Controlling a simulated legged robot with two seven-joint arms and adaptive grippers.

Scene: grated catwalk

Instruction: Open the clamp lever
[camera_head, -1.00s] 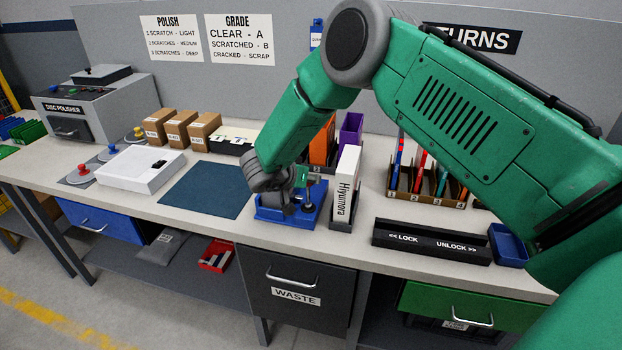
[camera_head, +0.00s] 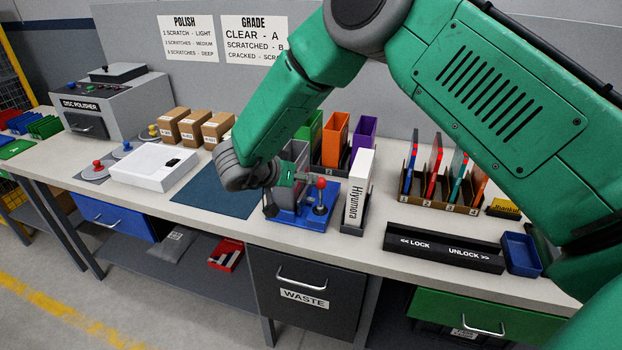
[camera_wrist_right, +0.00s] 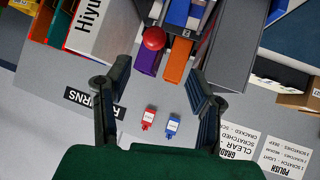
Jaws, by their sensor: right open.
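The clamp (camera_head: 288,213) is a blue fixture on the bench, partly hidden by my right gripper. Its lever ends in a red ball knob (camera_head: 321,183), and the knob also shows in the right wrist view (camera_wrist_right: 153,38). My right gripper (camera_head: 285,178) is at the left side of the clamp in the head view, with the knob to its right. In the right wrist view its two dark fingers (camera_wrist_right: 158,78) are spread wide with nothing between them. The knob lies just past the fingertips, roughly midway across the gap. My left gripper is not in view.
A white box labelled Hiyumora (camera_head: 358,188) stands close to the right of the clamp. Orange and purple holders (camera_head: 335,138) stand behind it. A blue mat (camera_head: 215,190) lies to the left. A black lock/unlock label bar (camera_head: 444,247) sits at the front right.

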